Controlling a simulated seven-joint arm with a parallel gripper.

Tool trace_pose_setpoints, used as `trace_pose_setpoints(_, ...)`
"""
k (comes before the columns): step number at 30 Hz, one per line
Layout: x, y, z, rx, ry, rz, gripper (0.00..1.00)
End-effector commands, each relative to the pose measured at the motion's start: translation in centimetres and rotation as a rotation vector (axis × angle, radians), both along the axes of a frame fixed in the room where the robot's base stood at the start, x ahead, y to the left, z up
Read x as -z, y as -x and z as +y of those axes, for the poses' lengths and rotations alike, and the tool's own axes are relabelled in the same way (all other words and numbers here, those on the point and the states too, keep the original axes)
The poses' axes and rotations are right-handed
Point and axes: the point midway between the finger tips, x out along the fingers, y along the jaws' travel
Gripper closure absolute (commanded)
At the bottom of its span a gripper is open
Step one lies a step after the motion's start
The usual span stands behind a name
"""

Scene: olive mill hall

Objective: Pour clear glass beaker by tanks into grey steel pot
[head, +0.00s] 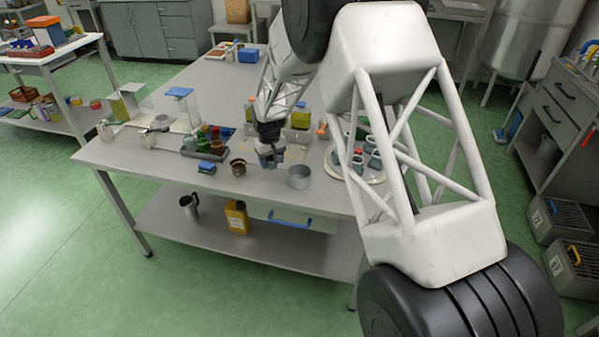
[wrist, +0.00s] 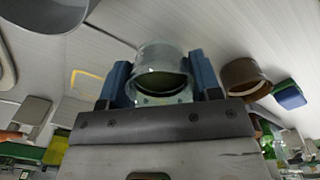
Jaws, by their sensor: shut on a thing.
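My gripper (wrist: 162,88) is shut on the clear glass beaker (wrist: 160,58), with a blue finger on each side of it. A dark greenish band shows inside the beaker; I cannot tell whether it is the contents or a view through the glass. In the head view my gripper (head: 270,157) is over the near part of the table, just left of the grey steel pot (head: 299,178). The beaker is hard to make out there. The pot stands upright and open on the table; part of it shows at the wrist view's upper left (wrist: 48,14).
A brown pot (head: 238,168) stands left of my gripper, with a blue block (head: 206,167) beyond it. A round tray (head: 372,177) with several cups is to the right, partly behind my arm. The table's front edge is close to the pot.

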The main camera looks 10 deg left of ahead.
Motion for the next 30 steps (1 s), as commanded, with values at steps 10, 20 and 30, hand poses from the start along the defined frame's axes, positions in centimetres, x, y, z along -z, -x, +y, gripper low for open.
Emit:
trace_pose_setpoints(10,0.2,-1.1,0.5,0.105,-0.001,-0.003,0.72)
trace_pose_setpoints(20,0.1,-1.1,0.4,0.107,-0.004,-0.002,0.72)
trace_pose_setpoints(30,-0.1,-0.8,-0.7,0.11,-0.104,-0.028,0.72)
